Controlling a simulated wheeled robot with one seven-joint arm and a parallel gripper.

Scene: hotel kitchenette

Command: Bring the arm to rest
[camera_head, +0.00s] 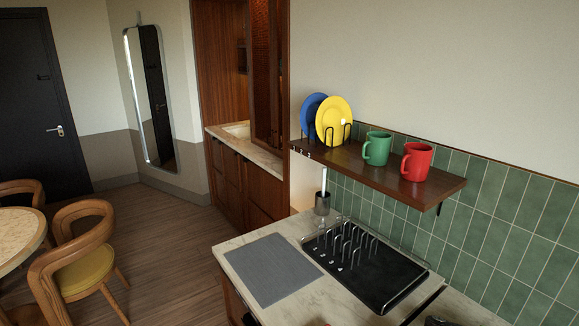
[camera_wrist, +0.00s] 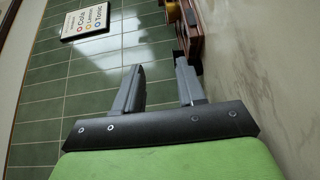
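My gripper (camera_wrist: 160,64) shows in the wrist view, with its two grey fingers spread apart and nothing between them. Behind the fingers are green wall tiles (camera_wrist: 65,104). My gripper is not seen in the head view, and most of my arm is out of sight.
In the head view, a wooden shelf (camera_head: 385,177) holds a blue plate (camera_head: 309,107), a yellow plate (camera_head: 335,117), a green mug (camera_head: 377,149) and a red mug (camera_head: 416,162). Below are a black rack tray (camera_head: 385,283) and a grey mat (camera_head: 271,270). A drinks sign (camera_wrist: 86,22) and brown wooden object (camera_wrist: 191,32) lie beyond my fingers.

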